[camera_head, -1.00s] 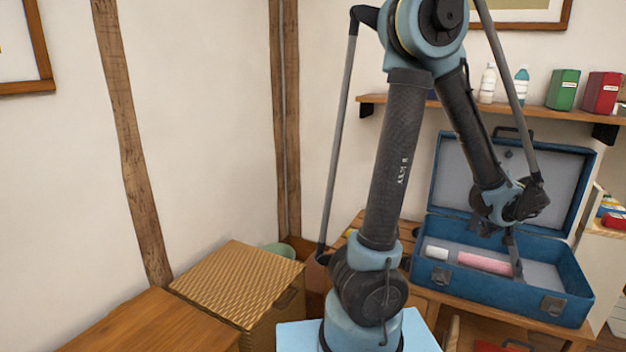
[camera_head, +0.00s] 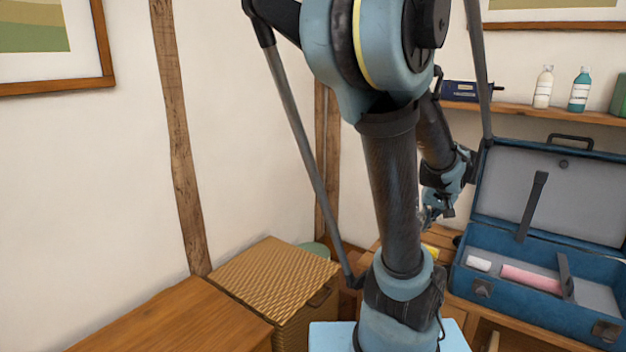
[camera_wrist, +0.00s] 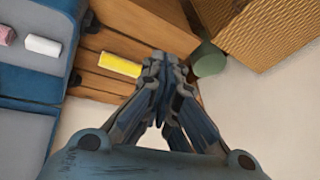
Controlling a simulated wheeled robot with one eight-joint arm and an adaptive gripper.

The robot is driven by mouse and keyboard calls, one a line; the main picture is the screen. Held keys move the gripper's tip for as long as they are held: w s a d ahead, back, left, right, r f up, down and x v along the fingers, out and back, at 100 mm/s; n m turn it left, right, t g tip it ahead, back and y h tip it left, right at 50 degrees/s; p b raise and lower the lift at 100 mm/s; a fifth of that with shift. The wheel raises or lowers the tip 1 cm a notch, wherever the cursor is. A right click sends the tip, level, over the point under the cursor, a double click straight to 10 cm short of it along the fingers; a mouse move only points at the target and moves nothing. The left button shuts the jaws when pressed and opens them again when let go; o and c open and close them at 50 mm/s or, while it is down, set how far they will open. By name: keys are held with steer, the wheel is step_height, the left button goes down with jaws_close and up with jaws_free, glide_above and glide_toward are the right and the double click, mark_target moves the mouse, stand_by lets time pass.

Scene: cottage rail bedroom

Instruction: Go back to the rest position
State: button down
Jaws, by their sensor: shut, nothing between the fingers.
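My gripper (camera_wrist: 163,72) is shut and empty in the wrist view, with its fingertips together. In the head view my gripper (camera_head: 427,216) hangs left of the open blue case, partly hidden by my own arm. It is clear of the case. The blue case (camera_head: 533,316) stands open on a wooden cabinet, with its lid up. Inside lie a pink roll (camera_head: 531,278) and a white roll (camera_head: 478,263). Both rolls also show in the wrist view, the white one (camera_wrist: 43,45) beside the pink one (camera_wrist: 6,33).
A yellow block (camera_wrist: 119,64) lies on the wooden cabinet top (camera_wrist: 150,40). A woven basket (camera_head: 275,275) and a wooden surface (camera_head: 175,325) are at the lower left. A shelf (camera_head: 555,113) with bottles is on the wall. A green round object (camera_wrist: 208,60) is near the basket.

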steer(key=s+a+f+n+g+h, duration=0.1)
steer(key=s+a+f+n+g, duration=0.1)
steer(key=s+a, duration=1)
steer(key=a+f+n, duration=0.1)
steer(key=a+f, duration=0.1)
steer(key=a, duration=0.1)
steer(key=shift+n, duration=0.3)
